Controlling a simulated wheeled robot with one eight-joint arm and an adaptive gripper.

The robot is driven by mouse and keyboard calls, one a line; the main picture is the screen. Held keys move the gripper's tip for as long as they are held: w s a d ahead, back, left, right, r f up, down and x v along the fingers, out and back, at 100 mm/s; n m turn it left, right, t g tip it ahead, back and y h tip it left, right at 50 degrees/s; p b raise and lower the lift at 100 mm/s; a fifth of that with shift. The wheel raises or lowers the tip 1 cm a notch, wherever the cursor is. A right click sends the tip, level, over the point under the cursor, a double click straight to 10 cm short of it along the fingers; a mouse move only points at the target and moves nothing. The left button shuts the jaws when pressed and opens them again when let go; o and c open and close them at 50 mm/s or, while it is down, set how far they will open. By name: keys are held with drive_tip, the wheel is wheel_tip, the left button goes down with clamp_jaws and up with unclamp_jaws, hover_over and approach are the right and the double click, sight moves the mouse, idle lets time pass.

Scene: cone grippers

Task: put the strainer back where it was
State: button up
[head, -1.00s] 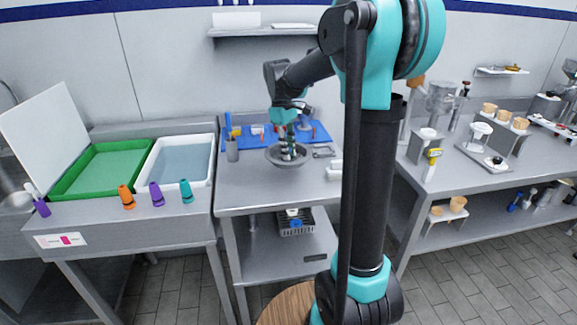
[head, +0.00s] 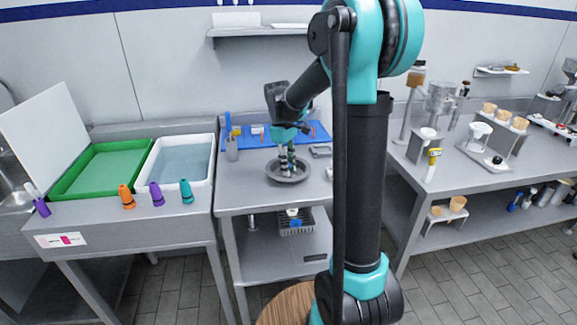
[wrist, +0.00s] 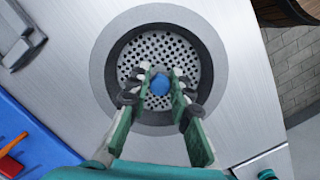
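The strainer (head: 273,176) is a round grey dish with a wide flat rim, a dark inner wall and a perforated bottom. It is level at the middle steel table, at or just above its top; I cannot tell which. In the wrist view the strainer (wrist: 213,42) shows from above, with a blue knob (wrist: 160,85) at its centre. My gripper (head: 287,158) points down over it. In the wrist view my gripper (wrist: 160,78) has its fingertips closed on either side of the knob.
A grey tool (head: 321,151) lies to the right. A grey basket (head: 296,220) is on the lower shelf. The table's front left is clear.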

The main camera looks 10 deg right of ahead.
drive_tip(key=shift+o, duration=1.4)
wheel_tip(320, 180, up, 12)
drive_tip(key=w+a, duration=0.1)
drive_tip(key=shift+w+a, duration=0.15)
drive_tip(key=shift+c, duration=0.3)
